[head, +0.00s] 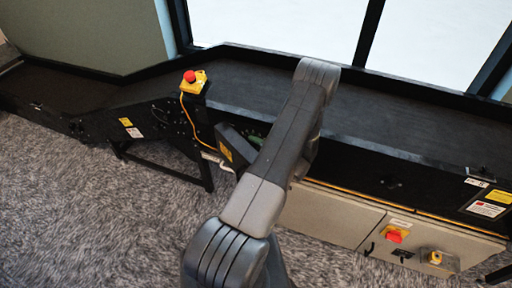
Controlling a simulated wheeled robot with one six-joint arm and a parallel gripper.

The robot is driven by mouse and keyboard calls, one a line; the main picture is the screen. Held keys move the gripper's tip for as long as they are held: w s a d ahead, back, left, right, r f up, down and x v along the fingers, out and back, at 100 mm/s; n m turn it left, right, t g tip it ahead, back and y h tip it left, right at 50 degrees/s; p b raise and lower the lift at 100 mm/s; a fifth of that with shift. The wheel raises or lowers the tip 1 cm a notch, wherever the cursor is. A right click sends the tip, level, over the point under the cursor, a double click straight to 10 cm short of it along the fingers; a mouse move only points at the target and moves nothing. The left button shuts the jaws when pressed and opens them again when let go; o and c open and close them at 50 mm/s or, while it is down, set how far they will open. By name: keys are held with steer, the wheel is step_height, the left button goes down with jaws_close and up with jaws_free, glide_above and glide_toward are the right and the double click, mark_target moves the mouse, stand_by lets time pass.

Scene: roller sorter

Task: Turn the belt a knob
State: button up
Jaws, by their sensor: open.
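I cannot tell which control is the belt a knob. A red control on a yellow plate (395,236) sits on the pale cabinet front at the lower right. A yellow control on a grey plate (437,258) sits to its right, with a small black panel between them. A dark box with a yellow label (226,151) is left of my arm; a green part beside it is partly covered by the arm. My arm crosses the middle of the view and bends downward at its top. My gripper is hidden behind the arm, so its relation to any control does not show.
A black conveyor (390,121) runs along the window. A red emergency button on a yellow box (190,77) stands on its near edge, with a yellow cable hanging down. Black legs stand below. The grey carpet (90,220) is clear at the lower left.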

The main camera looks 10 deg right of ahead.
steer(key=shift+c, duration=0.5)
steer(key=c, duration=0.9)
steer(key=shift+f+b, duration=0.25)
steer(key=shift+b, duration=0.5)
steer(key=m+t+y+b, duration=0.1)
steer(key=t+b, duration=0.1)
steer(key=b, duration=0.3)
steer(key=f+m+t+y+b, duration=0.1)
steer(key=t+b, duration=0.1)
steer(key=b, duration=0.4)
steer(key=m+t+y+b, duration=0.1)
steer(key=t+b, duration=0.1)
steer(key=b, duration=0.4)
steer(key=shift+a+f, duration=0.1)
steer(key=shift+f, duration=0.1)
steer(key=shift+r, duration=0.1)
